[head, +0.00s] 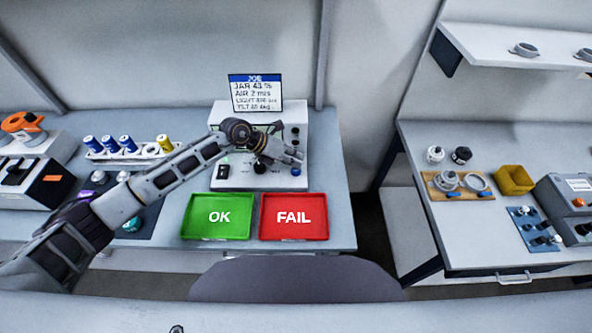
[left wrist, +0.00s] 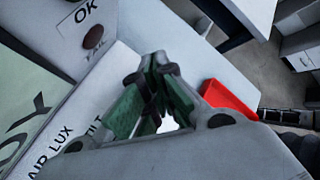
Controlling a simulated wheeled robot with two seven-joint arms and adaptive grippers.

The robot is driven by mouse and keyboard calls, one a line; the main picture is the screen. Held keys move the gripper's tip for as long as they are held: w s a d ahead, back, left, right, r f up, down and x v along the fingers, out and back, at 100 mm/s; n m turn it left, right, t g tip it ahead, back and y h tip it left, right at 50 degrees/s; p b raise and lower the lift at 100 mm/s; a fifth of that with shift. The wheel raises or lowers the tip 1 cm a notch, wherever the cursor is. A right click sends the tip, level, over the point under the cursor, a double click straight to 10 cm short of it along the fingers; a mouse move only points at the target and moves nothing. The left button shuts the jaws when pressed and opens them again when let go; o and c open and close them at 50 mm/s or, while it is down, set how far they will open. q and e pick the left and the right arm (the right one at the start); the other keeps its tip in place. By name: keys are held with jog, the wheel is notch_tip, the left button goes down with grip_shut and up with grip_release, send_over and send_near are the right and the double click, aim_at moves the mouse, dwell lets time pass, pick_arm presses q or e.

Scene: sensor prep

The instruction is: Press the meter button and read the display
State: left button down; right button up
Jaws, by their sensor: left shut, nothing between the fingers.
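The meter (head: 231,113) is a light grey box at the back of the middle bench, with a column of dark knobs or buttons at its right edge. My left arm and gripper (head: 287,150) are in front of it and hide much of its face. The left gripper (left wrist: 158,72) is shut and empty, its green pads close together. In the left wrist view a dull red button (left wrist: 94,37) sits between the OK and FAIL labels, apart from the fingers in the picture. A pale green display (left wrist: 22,108) shows at the left edge with large, cut-off lettering.
A JOB card (head: 255,93) stands above the meter. A green OK tray (head: 217,232) and a red FAIL tray (head: 293,232) lie in front. A rack of coloured bottles (head: 130,150) stands to the left. A side bench (head: 475,230) with parts is at the right.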

pick_arm(q)
jog(key=shift+f+b, duration=0.55)
jog(key=shift+f, duration=0.35)
dwell(1.2)
jog(key=shift+r, duration=0.2)
jog(key=shift+r+p, duration=0.65)
jog(key=shift+r, duration=0.1)
jog(key=shift+r, duration=0.15)
jog(key=shift+r+p, duration=1.65)
jog(key=shift+r, duration=0.75)
jog(key=shift+s+f, duration=0.1)
jog(key=shift+f, duration=0.05)
